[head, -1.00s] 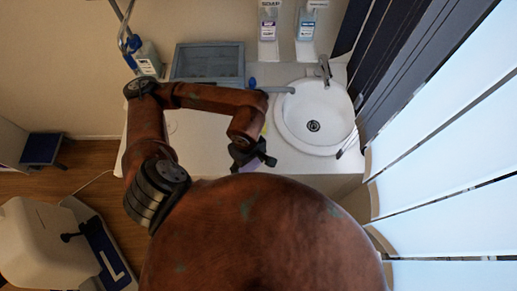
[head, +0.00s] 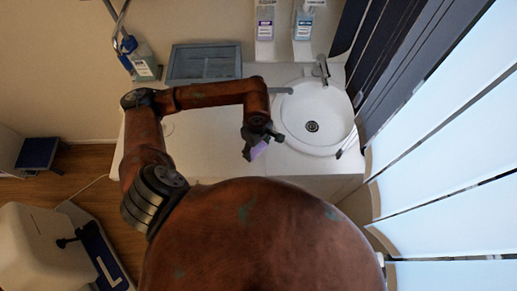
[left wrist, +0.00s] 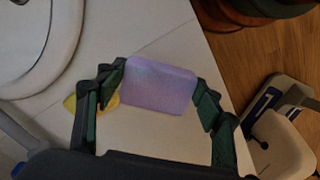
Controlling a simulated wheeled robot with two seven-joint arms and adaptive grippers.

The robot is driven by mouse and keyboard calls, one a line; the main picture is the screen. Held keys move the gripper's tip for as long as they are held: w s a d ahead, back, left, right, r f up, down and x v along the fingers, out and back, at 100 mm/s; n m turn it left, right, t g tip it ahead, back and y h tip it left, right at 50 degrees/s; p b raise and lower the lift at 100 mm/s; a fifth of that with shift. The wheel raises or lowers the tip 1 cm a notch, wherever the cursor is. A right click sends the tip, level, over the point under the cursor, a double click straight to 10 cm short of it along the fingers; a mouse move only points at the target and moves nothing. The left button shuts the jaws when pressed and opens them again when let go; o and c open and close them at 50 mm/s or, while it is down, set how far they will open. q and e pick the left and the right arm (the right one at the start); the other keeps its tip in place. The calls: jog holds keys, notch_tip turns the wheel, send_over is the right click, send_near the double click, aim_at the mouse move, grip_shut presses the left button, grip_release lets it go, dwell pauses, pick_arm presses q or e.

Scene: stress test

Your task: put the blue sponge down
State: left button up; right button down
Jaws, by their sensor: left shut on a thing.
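The blue sponge, which looks lilac here, is a small block (head: 258,151) held at the tip of my left gripper (head: 260,139), over the front part of the white counter. In the left wrist view the sponge (left wrist: 158,90) sits between the fingertips of my left gripper (left wrist: 159,76), which is shut on it. I cannot tell whether the sponge touches the counter. My right gripper is not in view.
A round sink (head: 312,118) with a tap is right of the gripper. A grey tray (head: 204,64) and bottle (head: 142,63) are at the back. A yellow item (left wrist: 70,104) shows behind a finger. The white counter (head: 205,150) has bare room left of the gripper.

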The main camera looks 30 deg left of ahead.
aim_at(259, 150)
pick_arm(q)
jog(key=shift+w+a+f, duration=0.15)
jog(key=shift+w+f, duration=0.5)
jog(key=shift+f, duration=0.2)
jog(key=shift+w+f, duration=0.1)
jog(key=shift+f, duration=1.5)
jog(key=shift+f, duration=0.1)
jog(key=o, duration=1.1)
notch_tip(259, 150, up, 12)
jog(key=shift+r, duration=0.15)
